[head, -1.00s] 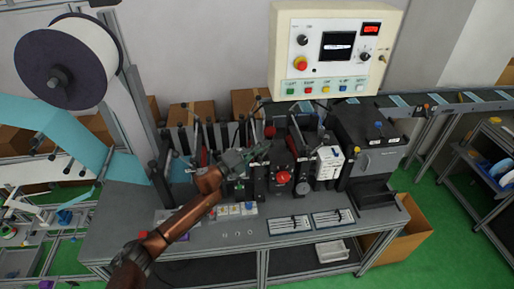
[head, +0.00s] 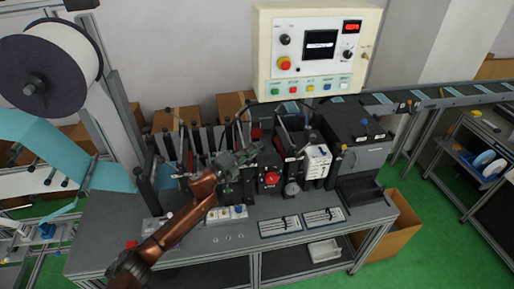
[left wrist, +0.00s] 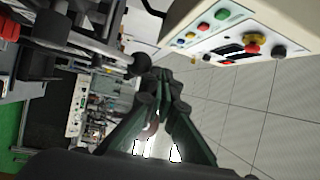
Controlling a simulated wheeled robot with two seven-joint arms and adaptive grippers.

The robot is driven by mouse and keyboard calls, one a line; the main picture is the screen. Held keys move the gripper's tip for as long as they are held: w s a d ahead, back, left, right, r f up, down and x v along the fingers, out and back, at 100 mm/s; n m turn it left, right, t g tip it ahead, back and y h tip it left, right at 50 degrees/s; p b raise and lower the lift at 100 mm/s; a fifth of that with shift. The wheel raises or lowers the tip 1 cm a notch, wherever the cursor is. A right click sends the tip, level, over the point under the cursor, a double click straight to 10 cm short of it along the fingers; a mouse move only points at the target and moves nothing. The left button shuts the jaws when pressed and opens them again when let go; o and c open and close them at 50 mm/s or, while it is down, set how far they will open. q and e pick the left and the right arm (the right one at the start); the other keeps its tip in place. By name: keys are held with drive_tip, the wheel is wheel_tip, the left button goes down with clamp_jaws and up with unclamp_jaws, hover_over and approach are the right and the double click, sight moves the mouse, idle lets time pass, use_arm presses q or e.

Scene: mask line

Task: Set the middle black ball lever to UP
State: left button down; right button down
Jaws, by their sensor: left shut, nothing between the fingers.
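My left gripper (head: 252,152) is in front of the row of black machine units on the bench, its green fingers shut and empty. In the left wrist view its fingertips (left wrist: 160,76) come together just right of a black ball (left wrist: 138,65) on a lever rod. Ball and fingertips look close; I cannot tell whether they touch. My right gripper is not in view.
A cream control box (head: 315,85) with buttons stands above the machine; it also shows in the left wrist view (left wrist: 190,20). A red knob (head: 271,178) and a white block (head: 318,160) sit right of the gripper. The bench front (head: 225,240) is partly clear.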

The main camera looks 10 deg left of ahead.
use_arm(q)
drive_tip(key=shift+r, duration=0.1)
drive_tip(key=s+a+r, duration=0.7)
drive_tip(key=s, duration=0.2)
drive_tip(key=shift+a, duration=0.3)
drive_tip(key=shift+s+r, duration=0.1)
drive_tip(key=shift+s, duration=0.05)
